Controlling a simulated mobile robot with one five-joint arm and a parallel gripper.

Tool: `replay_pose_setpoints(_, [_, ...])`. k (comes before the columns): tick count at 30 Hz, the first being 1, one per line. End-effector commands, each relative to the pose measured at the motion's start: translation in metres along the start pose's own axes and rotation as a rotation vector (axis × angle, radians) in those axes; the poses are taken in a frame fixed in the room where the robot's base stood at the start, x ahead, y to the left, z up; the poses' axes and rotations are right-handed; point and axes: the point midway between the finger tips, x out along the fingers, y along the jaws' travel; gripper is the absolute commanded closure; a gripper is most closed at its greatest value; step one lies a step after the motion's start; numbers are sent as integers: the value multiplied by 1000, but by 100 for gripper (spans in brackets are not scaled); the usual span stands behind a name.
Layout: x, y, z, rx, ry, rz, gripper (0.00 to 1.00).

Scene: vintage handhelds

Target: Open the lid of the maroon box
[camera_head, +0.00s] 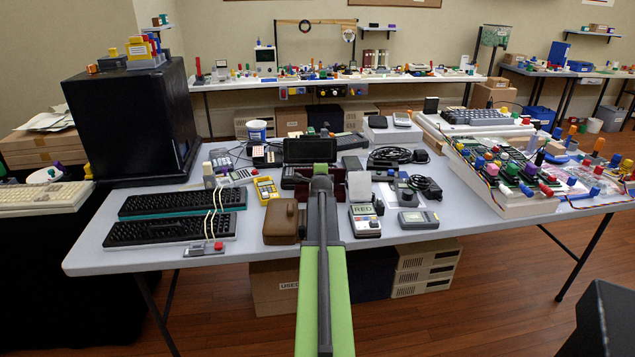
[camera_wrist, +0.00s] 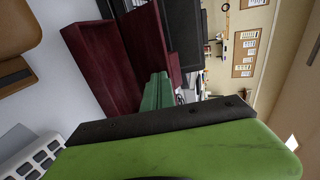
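The maroon box (camera_head: 304,188) stands on the grey table in the middle of the head view, partly hidden behind my arm. In the wrist view, the maroon box (camera_wrist: 92,68) shows a low wall and a second panel, the lid (camera_wrist: 142,52), standing at an angle to it, so the lid looks raised. My gripper (camera_head: 321,184) is at the box in the head view. In the wrist view its large green part with a black edge fills the bottom, and a green ridged piece lies against the maroon panel. The finger gap and any contact are unclear.
A brown case (camera_head: 282,222) stands left of my arm, and a grey calculator-like handheld (camera_head: 365,220) lies to the right. A black handheld with a raised screen (camera_head: 310,151) is behind the box. Keyboards (camera_head: 172,230) lie at left. The table's front edge is close.

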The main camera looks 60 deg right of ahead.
Motion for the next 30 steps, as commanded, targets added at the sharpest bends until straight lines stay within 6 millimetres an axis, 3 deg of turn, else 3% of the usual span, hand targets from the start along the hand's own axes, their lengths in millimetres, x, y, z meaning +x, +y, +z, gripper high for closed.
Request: replay_pose_setpoints(30, [21,-17,1,0,-1,0,100])
